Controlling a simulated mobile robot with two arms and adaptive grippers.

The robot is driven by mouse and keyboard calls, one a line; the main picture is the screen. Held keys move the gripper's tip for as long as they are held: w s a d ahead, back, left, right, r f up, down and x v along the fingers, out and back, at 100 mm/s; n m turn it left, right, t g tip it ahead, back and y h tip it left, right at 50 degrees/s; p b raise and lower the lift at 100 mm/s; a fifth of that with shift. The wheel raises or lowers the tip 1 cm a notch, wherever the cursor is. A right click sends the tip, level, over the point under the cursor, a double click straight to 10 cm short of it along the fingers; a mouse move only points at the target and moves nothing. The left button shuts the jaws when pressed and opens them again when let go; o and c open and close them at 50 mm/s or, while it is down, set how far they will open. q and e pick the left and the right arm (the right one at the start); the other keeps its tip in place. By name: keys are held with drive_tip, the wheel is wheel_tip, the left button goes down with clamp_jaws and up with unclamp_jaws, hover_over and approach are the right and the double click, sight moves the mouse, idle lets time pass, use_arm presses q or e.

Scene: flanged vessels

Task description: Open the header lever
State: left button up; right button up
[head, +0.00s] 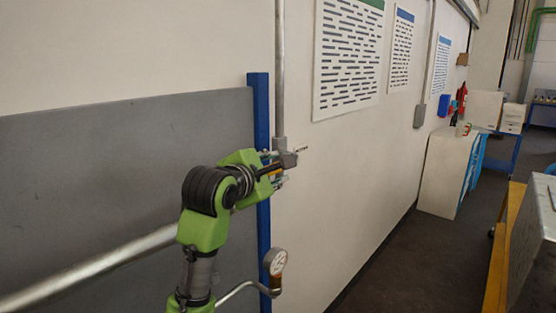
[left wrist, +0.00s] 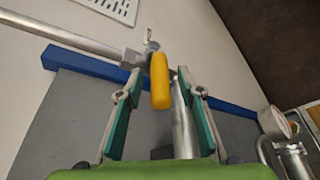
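The header lever has a yellow grip (left wrist: 160,82), seen in the left wrist view beside a grey valve fitting (left wrist: 133,57). In the head view, the fitting (head: 288,159) sits at the lower end of a vertical pipe (head: 280,70), and a little yellow (head: 274,171) shows by my gripper. My left gripper (head: 281,168) is close to the fitting. In the left wrist view, my left gripper (left wrist: 160,95) is open, with one finger on each side of the yellow grip and visible gaps to it. My right gripper is not in view.
A grey panel (head: 120,150) with a blue post (head: 258,105) stands behind my arm. A silver pipe (head: 90,272) crosses low left. A gauge (head: 275,262) sits below the fitting. The floor (head: 400,270) at the right is free up to a yellow-edged bench (head: 505,245).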

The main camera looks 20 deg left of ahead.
use_arm(q)
drive_tip(key=shift+x, duration=1.15)
clamp_jaws()
drive_tip(key=shift+f+b, duration=0.3)
drive_tip(key=f+t+b, duration=0.1)
drive_tip(key=t+b, duration=0.1)
drive_tip(key=b, duration=0.2)
drive_tip(key=w+f+n+t+b, duration=0.1)
drive_tip(key=f+t+b, duration=0.1)
drive_tip(key=b, duration=0.3)
drive_tip(key=f+n+t+b, duration=0.1)
drive_tip(key=t+b, duration=0.1)
drive_tip(key=b, duration=0.3)
drive_tip(key=shift+w+d+f+t, duration=0.15)
drive_tip(key=shift+w+d+t, duration=0.05)
drive_tip(key=shift+d+t, duration=0.1)
